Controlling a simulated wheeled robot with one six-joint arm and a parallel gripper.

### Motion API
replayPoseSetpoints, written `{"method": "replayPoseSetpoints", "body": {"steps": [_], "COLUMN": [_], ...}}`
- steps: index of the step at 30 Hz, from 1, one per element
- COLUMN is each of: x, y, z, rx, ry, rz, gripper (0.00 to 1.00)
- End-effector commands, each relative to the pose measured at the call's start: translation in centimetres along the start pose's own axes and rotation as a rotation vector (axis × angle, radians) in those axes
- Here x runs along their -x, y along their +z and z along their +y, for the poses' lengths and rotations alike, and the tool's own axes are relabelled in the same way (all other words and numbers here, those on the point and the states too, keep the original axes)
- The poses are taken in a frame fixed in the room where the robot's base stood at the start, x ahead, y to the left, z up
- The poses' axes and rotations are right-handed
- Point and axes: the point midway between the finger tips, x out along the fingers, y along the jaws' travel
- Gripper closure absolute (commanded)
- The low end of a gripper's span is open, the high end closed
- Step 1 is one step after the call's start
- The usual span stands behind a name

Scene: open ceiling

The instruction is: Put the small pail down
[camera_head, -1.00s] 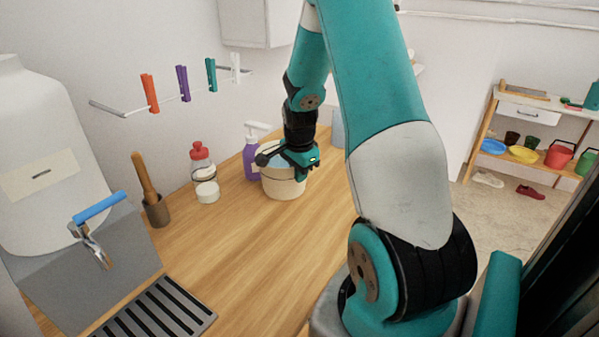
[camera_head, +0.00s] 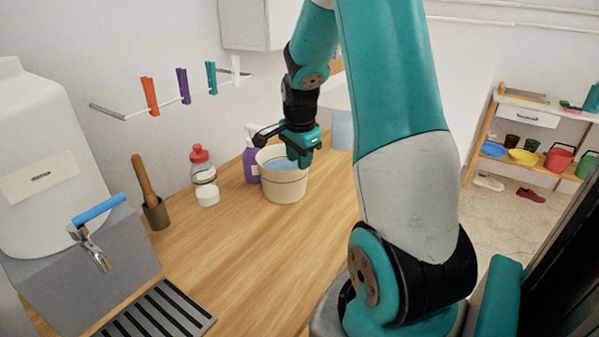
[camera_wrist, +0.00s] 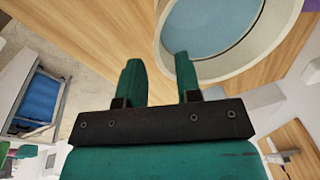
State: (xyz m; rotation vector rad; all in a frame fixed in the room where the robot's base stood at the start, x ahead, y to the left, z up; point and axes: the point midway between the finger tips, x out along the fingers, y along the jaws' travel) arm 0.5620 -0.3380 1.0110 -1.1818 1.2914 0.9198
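The small cream pail (camera_head: 284,187) stands upright on the wooden counter (camera_head: 255,245), with blue liquid inside. My gripper (camera_head: 304,160) is at the pail's right rear side, its fingers overlapping the rim in the head view. In the wrist view the pail's rim (camera_wrist: 165,50) and blue liquid (camera_wrist: 210,22) fill the top right.
A purple spray bottle (camera_head: 250,160) stands close behind the pail's left side. A red-capped bottle (camera_head: 201,165) and a white jar (camera_head: 207,194) are further left. A grey-blue container (camera_head: 342,130) is behind on the right. The counter in front of the pail is clear.

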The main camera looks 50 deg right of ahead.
Motion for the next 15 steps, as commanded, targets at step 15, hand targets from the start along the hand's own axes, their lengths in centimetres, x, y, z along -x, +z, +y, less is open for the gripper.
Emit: {"method": "replayPoseSetpoints", "body": {"steps": [15], "x": [6.0], "y": [0.3], "z": [0.0], "rx": [0.012], "ry": [-0.001], "rz": [-0.003], "gripper": [0.68]}}
